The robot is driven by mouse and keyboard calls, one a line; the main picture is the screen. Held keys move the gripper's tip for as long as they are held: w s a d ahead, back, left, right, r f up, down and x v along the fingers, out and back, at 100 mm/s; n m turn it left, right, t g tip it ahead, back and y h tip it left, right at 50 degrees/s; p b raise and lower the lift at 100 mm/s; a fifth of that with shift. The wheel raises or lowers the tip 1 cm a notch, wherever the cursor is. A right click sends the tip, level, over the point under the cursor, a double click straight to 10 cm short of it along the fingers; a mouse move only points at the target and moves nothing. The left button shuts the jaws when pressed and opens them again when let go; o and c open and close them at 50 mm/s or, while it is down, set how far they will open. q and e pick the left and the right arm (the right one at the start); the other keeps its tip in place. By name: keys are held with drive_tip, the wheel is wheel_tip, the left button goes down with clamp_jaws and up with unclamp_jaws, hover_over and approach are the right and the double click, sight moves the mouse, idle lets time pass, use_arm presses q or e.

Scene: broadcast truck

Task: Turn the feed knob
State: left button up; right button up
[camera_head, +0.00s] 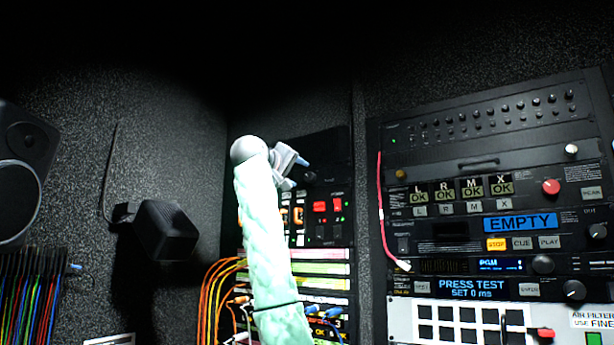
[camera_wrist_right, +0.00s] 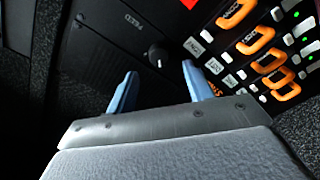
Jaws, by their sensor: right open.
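The feed knob (camera_wrist_right: 155,54) is a small round black knob with a light mark. It sits on a dark panel in the right wrist view, beside the printed word FEED. My right gripper (camera_wrist_right: 160,71) is open, its two blue fingers apart, with the knob showing between and just beyond their tips. The fingers do not visibly touch it. In the head view my right arm rises at the middle and the gripper (camera_head: 298,168) is at the back rack, with a dark knob (camera_head: 310,178) just beside its fingertips. My left gripper is not in view.
Orange-handled modules (camera_wrist_right: 250,46) fill the panel beside the knob. Orange cables (camera_head: 212,290) hang lower left of my right arm. A large equipment rack (camera_head: 480,160) with an EMPTY display stands at right, with a red cable (camera_head: 381,215) on its edge. Black speakers are at left.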

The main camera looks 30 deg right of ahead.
sight(308, 177)
drive_tip(key=shift+w+d+r, duration=0.2)
drive_tip(key=shift+d, duration=0.3)
drive_tip(key=p+x, duration=0.3)
drive_tip(key=x, duration=0.1)
drive_tip(key=shift+w+d, duration=0.1)
drive_tip(key=shift+d, duration=0.15)
drive_tip(key=shift+w+d+f+p, duration=0.15)
drive_tip(key=shift+w+d+p, duration=0.05)
drive_tip(key=shift+d+p, duration=0.2)
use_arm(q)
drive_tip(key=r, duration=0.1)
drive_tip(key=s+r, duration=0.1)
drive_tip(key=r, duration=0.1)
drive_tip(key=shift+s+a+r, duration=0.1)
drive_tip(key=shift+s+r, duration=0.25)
use_arm(e)
drive_tip(key=shift+a, duration=0.1)
drive_tip(key=shift+c, duration=0.4)
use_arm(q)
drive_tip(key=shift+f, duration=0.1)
use_arm(e)
drive_tip(key=c, duration=0.9)
